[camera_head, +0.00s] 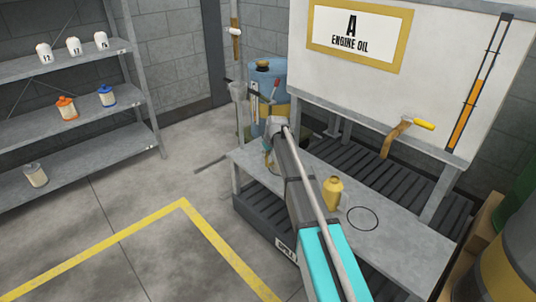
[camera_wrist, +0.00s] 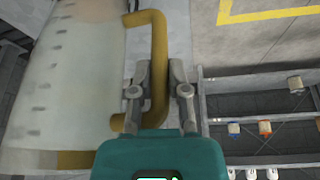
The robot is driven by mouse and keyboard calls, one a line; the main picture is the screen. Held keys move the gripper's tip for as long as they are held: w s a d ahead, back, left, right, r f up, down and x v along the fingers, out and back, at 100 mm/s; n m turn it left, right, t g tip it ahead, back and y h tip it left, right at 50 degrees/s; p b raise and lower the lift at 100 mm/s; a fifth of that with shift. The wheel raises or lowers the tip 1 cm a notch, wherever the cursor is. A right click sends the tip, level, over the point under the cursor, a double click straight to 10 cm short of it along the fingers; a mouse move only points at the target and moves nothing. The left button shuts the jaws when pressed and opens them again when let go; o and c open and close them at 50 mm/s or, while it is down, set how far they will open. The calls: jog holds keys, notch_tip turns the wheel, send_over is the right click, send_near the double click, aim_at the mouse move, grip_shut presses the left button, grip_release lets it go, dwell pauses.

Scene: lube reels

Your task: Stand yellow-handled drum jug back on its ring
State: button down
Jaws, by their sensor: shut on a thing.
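The drum jug (camera_wrist: 65,80) is large, pale and translucent, with measuring marks, and fills the left of the wrist view. Its yellow handle (camera_wrist: 158,60) runs between my gripper's fingers. My gripper (camera_wrist: 160,85) is shut on this handle. In the head view my arm reaches over the bench's far left end, and the jug is too small and covered to make out clearly. A dark ring (camera_head: 362,218) is marked on the bench top (camera_head: 395,235), to the right of my arm, with nothing standing on it.
A small yellow can (camera_head: 332,193) stands on the bench between my arm and the ring. A blue drum (camera_head: 267,78) stands beyond the bench. The white tank (camera_head: 420,75) with a yellow-handled tap (camera_head: 415,124) rises behind it. Shelves (camera_head: 70,115) with bottles are at left; the floor between is clear.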

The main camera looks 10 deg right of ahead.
jog(key=shift+f, duration=0.15)
jog(key=c, duration=0.6)
grip_release()
jog(key=p+v, duration=1.1)
jog(key=v, duration=0.1)
dwell(0.8)
jog(key=s+d+m+g, duration=0.1)
jog(key=s, duration=1)
jog(key=s+d+m+g+h, duration=0.1)
jog(key=s+m, duration=0.1)
jog(key=s, duration=1)
jog(key=s+d+f+m+g, duration=0.1)
jog(key=s+d+m+g, duration=0.1)
jog(key=s, duration=1)
jog(key=shift+s+f+h, duration=0.1)
jog(key=shift+s+h, duration=0.1)
jog(key=shift+h, duration=0.2)
